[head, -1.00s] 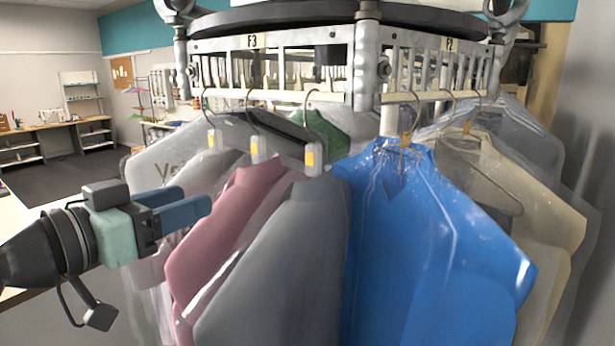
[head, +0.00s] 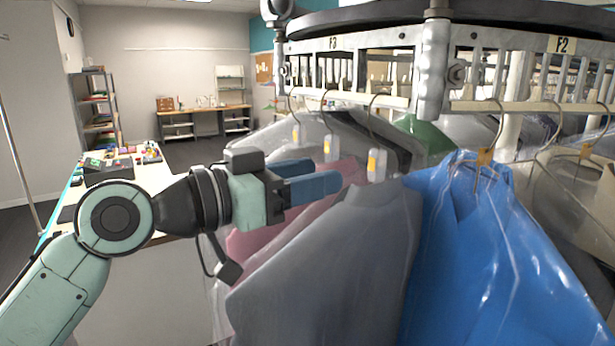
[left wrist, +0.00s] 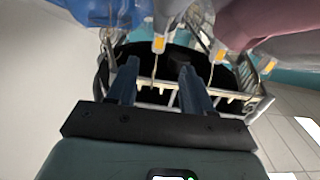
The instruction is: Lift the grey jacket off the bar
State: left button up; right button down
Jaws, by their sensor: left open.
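The grey jacket (head: 345,255), in clear film, hangs between the pink jacket (head: 260,235) and the blue jacket (head: 475,240). Its wire hanger (head: 372,112) hooks over the white bar (head: 350,97) and carries a white and yellow tag (head: 376,165). My left gripper (head: 322,178) is open and empty, its blue fingers just left of that tag, in front of the pink jacket. In the left wrist view the open fingers (left wrist: 157,80) point toward the rail, with a hanger wire (left wrist: 154,68) showing between them. My right gripper is not in view.
More bagged garments hang close on both sides, including a cream one (head: 580,200) at the right. The rail's slotted metal rim (head: 395,65) sits above the hooks. A table with small items (head: 150,175) stands at the left; open floor lies behind it.

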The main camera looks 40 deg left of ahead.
aim_at(372, 163)
pick_arm(q)
jog(key=p+x, duration=0.1)
jog(key=x, duration=0.8)
jog(key=shift+p, duration=0.35)
jog(key=shift+x, duration=1.65)
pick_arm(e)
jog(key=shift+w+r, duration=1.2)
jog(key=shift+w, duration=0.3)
pick_arm(q)
grip_shut()
jog(key=shift+r, duration=1.8)
jog(key=shift+r, duration=0.1)
jog(key=shift+s, duration=0.15)
